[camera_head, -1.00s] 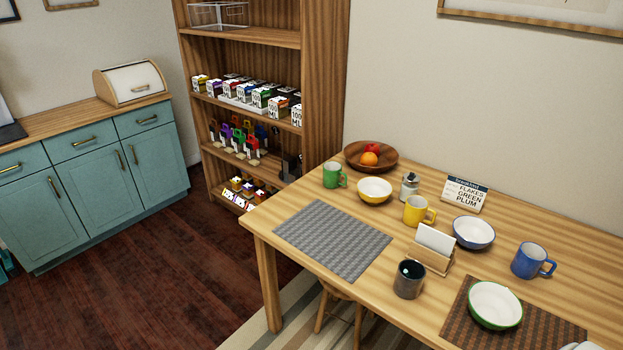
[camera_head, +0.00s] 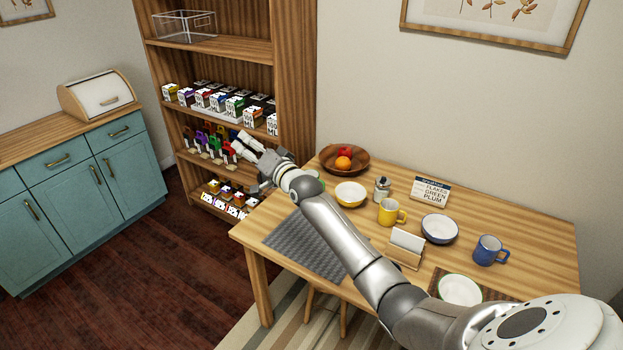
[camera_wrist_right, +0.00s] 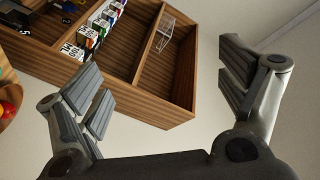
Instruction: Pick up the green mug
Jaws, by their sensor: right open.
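The green mug (camera_head: 317,175) stands at the left end of the wooden table, in front of the fruit bowl. In the head view my right arm hides nearly all of it; only a bit near its rim shows. My right gripper (camera_head: 241,147) is open and empty, above and to the left of the mug, in front of the shelf unit. My left gripper is not in view.
The wooden fruit bowl (camera_head: 325,161), a yellow bowl (camera_head: 350,194), a salt shaker (camera_head: 382,189) and a yellow mug (camera_head: 391,212) stand near the green mug. A grey placemat (camera_head: 290,247) lies in front. The shelf unit (camera_head: 294,95) rises behind the table's left end.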

